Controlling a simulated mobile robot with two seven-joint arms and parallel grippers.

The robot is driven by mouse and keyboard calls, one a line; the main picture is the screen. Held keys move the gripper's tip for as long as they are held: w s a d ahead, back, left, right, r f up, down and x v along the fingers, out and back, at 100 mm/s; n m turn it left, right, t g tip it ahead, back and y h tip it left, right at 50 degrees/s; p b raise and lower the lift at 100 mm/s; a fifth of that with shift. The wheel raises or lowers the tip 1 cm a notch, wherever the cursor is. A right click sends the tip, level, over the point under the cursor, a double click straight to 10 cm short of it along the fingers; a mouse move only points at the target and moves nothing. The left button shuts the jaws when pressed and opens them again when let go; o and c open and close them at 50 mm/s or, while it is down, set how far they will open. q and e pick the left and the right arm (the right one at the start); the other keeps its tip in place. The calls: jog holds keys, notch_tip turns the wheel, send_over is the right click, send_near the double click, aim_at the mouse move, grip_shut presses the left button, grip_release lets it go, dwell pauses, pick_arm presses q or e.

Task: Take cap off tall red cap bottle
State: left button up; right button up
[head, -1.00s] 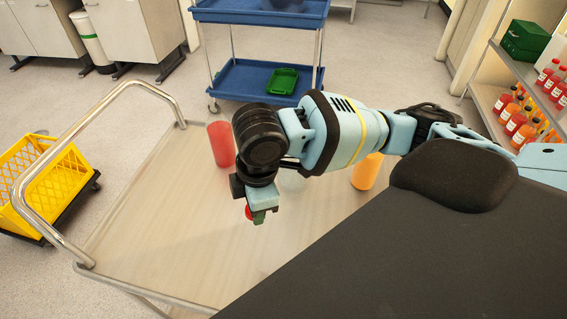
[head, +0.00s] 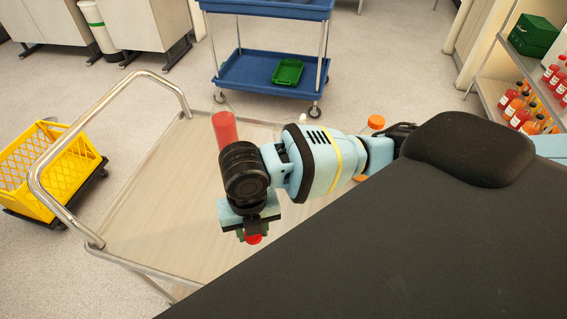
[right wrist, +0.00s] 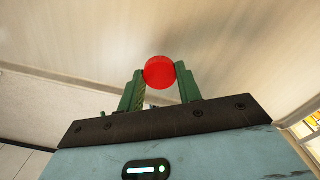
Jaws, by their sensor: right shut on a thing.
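My right gripper (head: 250,233) is shut on a red cap (head: 254,239) above the front part of the cart top. In the right wrist view the round red cap (right wrist: 160,72) sits between the green fingertips (right wrist: 160,80), and no bottle shows beneath it. A tall red bottle (head: 224,130) stands upright on the cart, behind and apart from my right gripper. No cap shows on it, and my wrist hides its lower part. My left gripper is not in view.
The cart top (head: 150,215) has a metal rail (head: 60,195) at left and free room there. An orange-capped bottle (head: 376,122) stands behind my right arm. A blue cart (head: 245,72) with a green tray (head: 288,72), a yellow crate (head: 40,165) and a bottle shelf (head: 490,85) stand around.

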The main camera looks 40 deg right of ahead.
jog(key=n, duration=0.1)
jog(key=s+n, duration=0.1)
jog(key=n, duration=0.1)
jog(key=a+f+n, duration=0.1)
jog(key=shift+s+a+n, duration=0.1)
jog(key=shift+s+n, duration=0.2)
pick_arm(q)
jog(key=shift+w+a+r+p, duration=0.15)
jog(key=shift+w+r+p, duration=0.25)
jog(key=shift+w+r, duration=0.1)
pick_arm(e)
jog(key=shift+s+a+f+n, duration=0.15)
jog(key=shift+s+f+n, duration=0.05)
jog(key=shift+n, duration=0.55)
jog(key=shift+s+a+f+n, duration=0.15)
jog(key=shift+s+f+n, duration=0.05)
jog(key=shift+n, duration=0.55)
jog(key=w+d, duration=0.3)
jog(key=w, duration=0.1)
jog(key=w+d+f, duration=0.1)
jog(key=w+d, duration=0.1)
jog(key=w, duration=0.2)
jog(key=w+d, duration=0.3)
jog(key=w, duration=0.1)
jog(key=shift+w+d+f, duration=0.25)
jog(key=shift+w+d, duration=0.05)
jog(key=shift+w, duration=0.05)
